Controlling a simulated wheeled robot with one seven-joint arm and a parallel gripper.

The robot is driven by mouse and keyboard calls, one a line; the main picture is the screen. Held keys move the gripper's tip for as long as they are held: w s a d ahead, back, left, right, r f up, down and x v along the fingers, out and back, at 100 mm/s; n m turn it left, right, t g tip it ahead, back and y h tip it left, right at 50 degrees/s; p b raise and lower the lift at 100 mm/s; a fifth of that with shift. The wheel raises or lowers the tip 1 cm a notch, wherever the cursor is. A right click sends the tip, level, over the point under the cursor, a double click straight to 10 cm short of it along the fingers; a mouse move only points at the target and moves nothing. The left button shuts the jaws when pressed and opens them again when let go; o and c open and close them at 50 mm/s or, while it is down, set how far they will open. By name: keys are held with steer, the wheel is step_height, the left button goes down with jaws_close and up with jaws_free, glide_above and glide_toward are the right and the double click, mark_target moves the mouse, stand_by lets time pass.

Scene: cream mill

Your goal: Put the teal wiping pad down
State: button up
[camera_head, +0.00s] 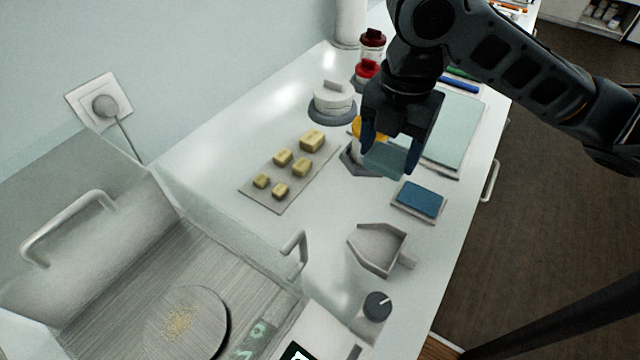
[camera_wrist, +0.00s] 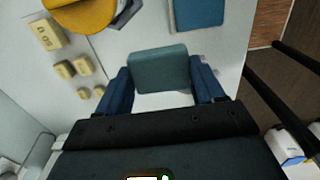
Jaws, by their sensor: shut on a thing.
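The teal wiping pad (camera_head: 384,160) is held between the fingers of my gripper (camera_head: 391,152), above the white counter. It also shows in the wrist view (camera_wrist: 159,69), between the two blue fingertips (camera_wrist: 161,84). My gripper is shut on it. In the head view a blue pad (camera_head: 420,198) lies on a small grey tray (camera_head: 415,214), just right of and below the held pad. The blue pad shows at the top of the wrist view (camera_wrist: 198,12).
Yellow blocks (camera_head: 302,167) stand on a grey mat. A yellow-topped item (camera_head: 357,128) is partly hidden behind my gripper. A grey scoop (camera_head: 377,246) and a dark knob (camera_head: 377,305) are nearer. A pale green board (camera_head: 458,130) lies behind. The counter's right edge drops to the floor.

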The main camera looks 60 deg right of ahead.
glide_above(329, 200)
step_height(329, 200, down, 6)
steer(key=shift+w+r, duration=0.1)
steer(key=shift+r, duration=0.1)
steer(key=shift+f+b, duration=0.45)
steer(key=shift+f, duration=1.55)
steer(key=o, duration=0.9)
steer(key=shift+f, duration=0.1)
steer(key=shift+o, duration=0.2)
step_height(329, 200, up, 12)
steer(key=p, duration=0.3)
